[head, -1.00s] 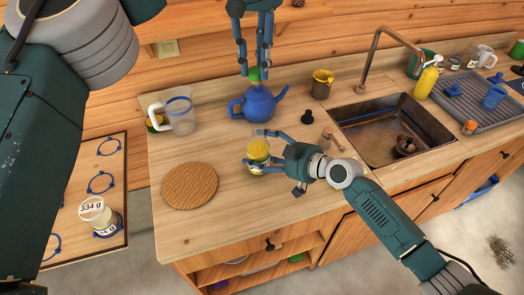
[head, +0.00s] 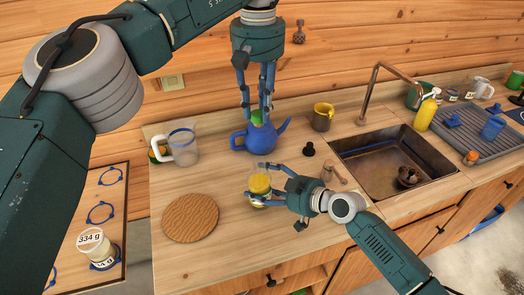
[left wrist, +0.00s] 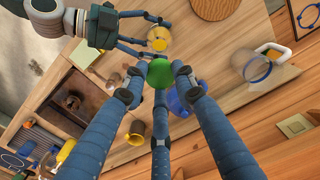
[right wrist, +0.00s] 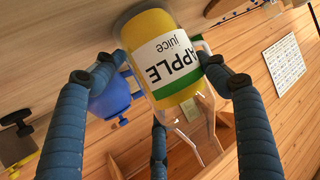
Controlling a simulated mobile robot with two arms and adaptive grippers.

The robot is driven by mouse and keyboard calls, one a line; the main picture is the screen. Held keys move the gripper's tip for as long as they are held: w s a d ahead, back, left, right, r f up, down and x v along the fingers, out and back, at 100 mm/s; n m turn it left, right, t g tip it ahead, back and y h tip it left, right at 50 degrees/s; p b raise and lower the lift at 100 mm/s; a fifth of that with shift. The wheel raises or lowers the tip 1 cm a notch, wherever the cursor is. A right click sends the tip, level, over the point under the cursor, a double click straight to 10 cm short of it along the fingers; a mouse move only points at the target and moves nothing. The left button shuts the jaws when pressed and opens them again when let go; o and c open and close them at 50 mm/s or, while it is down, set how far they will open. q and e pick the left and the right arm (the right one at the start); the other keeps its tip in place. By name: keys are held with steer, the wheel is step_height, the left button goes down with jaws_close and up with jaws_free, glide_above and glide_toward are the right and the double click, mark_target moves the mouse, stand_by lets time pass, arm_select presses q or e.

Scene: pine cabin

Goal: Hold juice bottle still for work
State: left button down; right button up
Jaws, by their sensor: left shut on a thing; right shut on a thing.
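The juice bottle (head: 260,184), clear with yellow contents, stands on the counter. Its "APPLE juice" label shows in the right wrist view (right wrist: 168,60). My right gripper (head: 266,186) is shut around the bottle's side, its fingers on either side of it. I cannot tell for certain whether this is the bottle's cap.
The blue teapot (head: 262,138) stands behind the bottle. A clear pitcher (head: 183,147) and a round wooden board (head: 190,218) are to the left. A black stopper-like thing (head: 309,149) and the sink (head: 390,160) are to the right. The front counter is clear.

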arm_select(q)
step_height(320, 180, down, 6)
stand_by(0.4)
steer(key=shift+f, duration=2.25)
steer(key=shift+f, duration=0.2)
steer(key=shift+f, duration=0.95)
steer(key=c, duration=1.3)
jaws_free()
